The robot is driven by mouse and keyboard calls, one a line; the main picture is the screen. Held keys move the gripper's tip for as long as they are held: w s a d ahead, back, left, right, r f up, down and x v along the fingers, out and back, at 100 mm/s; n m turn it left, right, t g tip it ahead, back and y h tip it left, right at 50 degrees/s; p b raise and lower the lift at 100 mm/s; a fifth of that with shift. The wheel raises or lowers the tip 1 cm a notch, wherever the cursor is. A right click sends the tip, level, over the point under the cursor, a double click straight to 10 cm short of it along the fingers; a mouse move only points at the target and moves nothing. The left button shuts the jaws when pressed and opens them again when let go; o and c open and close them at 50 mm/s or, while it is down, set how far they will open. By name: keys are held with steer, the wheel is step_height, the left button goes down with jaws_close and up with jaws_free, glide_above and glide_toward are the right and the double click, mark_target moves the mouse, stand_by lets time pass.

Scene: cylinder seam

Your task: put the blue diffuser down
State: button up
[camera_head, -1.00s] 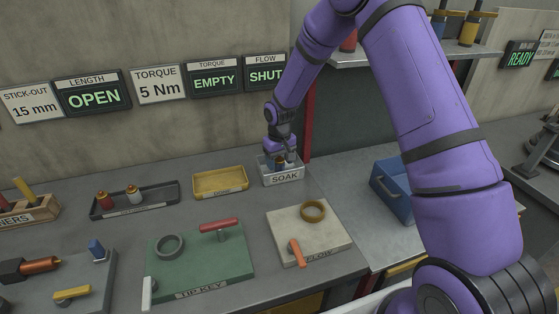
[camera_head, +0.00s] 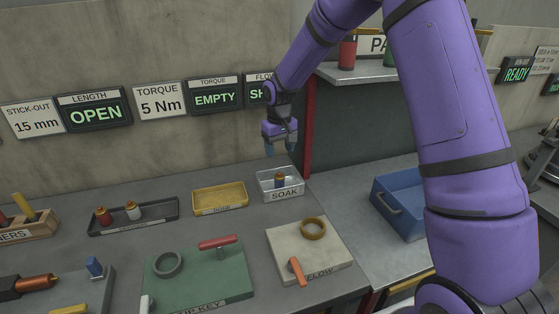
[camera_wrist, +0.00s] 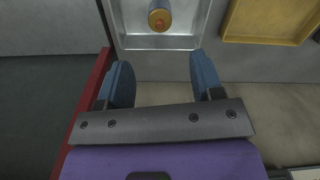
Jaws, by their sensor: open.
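My gripper (camera_head: 280,151) is above the tray, apart from the diffuser. Its two blue fingers (camera_wrist: 160,82) are spread with nothing between them.
A yellow tray (camera_head: 220,211) is left of the SOAK tray, and a dark tray (camera_head: 160,219) holds red and white pieces. A red post (camera_head: 309,125) rises close to my gripper's right. A blue bin (camera_head: 377,202) stands further right.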

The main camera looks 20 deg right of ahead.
steer(key=s+d+r+m+t, duration=0.1)
steer(key=s+d+r, duration=0.1)
steer(key=s+r, duration=0.7)
steer(key=s+d+r+t, duration=0.2)
steer(key=s+r, duration=0.6)
steer(key=r, duration=0.4)
steer(key=s+d+r+t, duration=0.1)
steer(key=s+r, duration=0.1)
steer(key=s, duration=0.9)
steer(key=s+d+r+m+t, duration=0.1)
steer(key=s+d+r, duration=0.1)
steer(key=s, duration=0.9)
